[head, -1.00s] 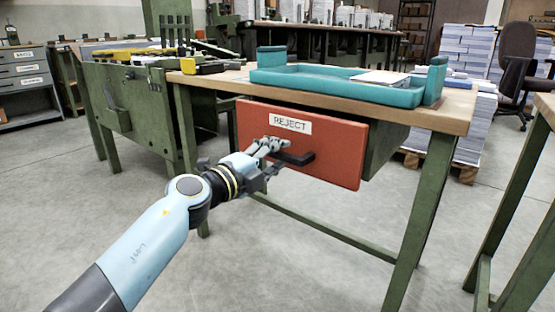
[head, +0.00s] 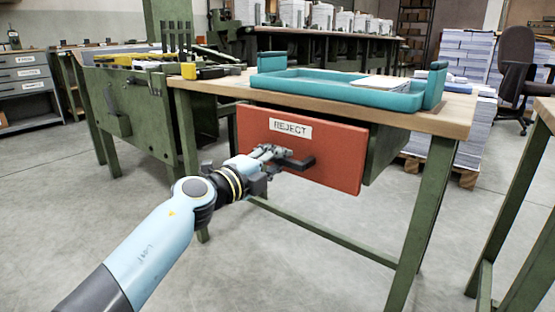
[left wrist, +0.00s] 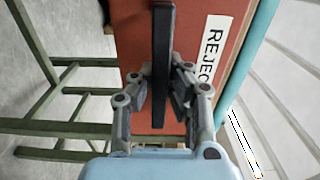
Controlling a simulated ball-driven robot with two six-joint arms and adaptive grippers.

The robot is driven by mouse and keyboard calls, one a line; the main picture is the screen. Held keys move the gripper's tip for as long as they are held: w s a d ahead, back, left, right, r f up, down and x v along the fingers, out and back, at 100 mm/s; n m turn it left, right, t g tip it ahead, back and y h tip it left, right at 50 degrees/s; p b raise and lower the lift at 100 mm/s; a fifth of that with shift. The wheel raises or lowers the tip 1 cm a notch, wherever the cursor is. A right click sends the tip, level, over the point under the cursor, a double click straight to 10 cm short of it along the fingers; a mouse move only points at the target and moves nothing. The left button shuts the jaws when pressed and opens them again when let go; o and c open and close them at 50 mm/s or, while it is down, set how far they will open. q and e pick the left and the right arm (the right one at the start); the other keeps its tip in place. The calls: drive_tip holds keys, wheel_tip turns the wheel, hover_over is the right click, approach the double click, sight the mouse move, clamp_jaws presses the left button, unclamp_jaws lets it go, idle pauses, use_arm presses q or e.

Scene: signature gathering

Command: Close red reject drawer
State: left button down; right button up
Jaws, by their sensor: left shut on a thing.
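The red reject drawer (head: 335,160) hangs under the wooden table top and stands pulled out, with its green side showing on the right. Its front bears a white REJECT label (head: 290,128) and a dark bar handle (head: 297,160). My left gripper (head: 280,157) is at the left part of the handle. In the left wrist view the drawer front (left wrist: 192,30) fills the middle, and the dark handle (left wrist: 162,60) runs between the fingers of my left gripper (left wrist: 160,90), which are shut on it. My right gripper is not in view.
A teal tray (head: 340,92) with papers sits on the table top (head: 455,112). Green table legs (head: 420,215) and a low crossbar (head: 320,235) stand around the drawer. Paper stacks (head: 460,60) stand behind. Floor in front is clear.

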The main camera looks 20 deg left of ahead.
use_arm(q)
drive_tip(key=x, duration=0.4)
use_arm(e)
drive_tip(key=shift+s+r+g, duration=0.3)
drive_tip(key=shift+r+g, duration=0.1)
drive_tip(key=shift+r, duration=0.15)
use_arm(q)
drive_tip(key=shift+w, duration=0.1)
drive_tip(key=c, duration=1.3)
unclamp_jaws()
drive_tip(key=v, duration=1.2)
